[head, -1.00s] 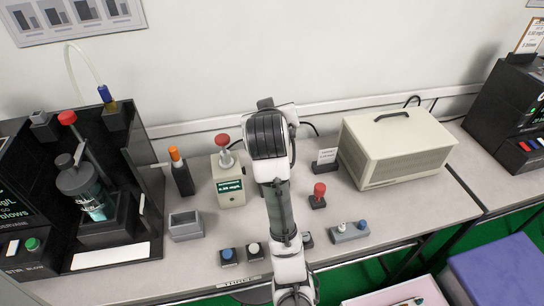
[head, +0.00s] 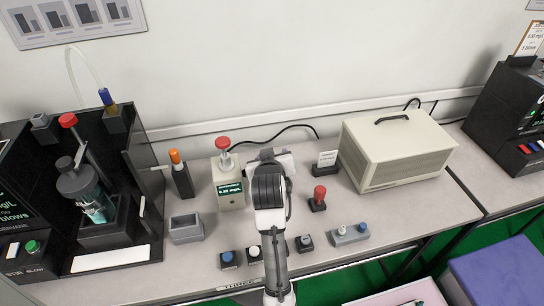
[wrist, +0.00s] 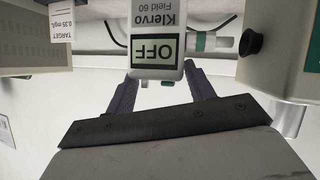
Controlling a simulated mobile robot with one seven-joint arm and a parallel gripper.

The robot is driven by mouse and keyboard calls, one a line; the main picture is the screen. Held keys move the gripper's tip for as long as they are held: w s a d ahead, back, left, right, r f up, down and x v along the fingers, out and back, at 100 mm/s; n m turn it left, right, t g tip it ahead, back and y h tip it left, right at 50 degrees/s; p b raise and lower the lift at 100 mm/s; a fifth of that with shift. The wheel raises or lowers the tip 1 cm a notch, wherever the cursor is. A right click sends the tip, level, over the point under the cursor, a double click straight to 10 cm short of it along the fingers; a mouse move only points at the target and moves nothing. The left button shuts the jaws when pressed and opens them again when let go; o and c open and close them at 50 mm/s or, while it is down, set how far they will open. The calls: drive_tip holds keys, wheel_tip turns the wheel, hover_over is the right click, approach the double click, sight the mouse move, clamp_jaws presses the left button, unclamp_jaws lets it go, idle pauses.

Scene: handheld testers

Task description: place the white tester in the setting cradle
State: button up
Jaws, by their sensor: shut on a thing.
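The white tester (wrist: 156,20), labelled Klervo Field 60 with a screen reading OFF, shows upside down in the wrist view. My gripper (wrist: 160,82) is shut on it, one dark finger on each side of its lower end. In the head view my arm hides the fingers and the tester. A grey open-topped holder (head: 186,229) stands left of my arm and looks empty; I cannot tell whether it is the setting cradle.
A TARGET 0.35 mg/L card (wrist: 61,20) shows in the wrist view. A large beige box (head: 395,150) stands right. A red-knobbed block (head: 318,198) and small button blocks (head: 349,235) are near my arm. A black apparatus (head: 95,200) fills the left.

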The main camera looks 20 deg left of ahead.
drive_tip(key=o, duration=1.4)
drive_tip(key=shift+s+r, duration=0.1)
drive_tip(key=shift+r, duration=0.05)
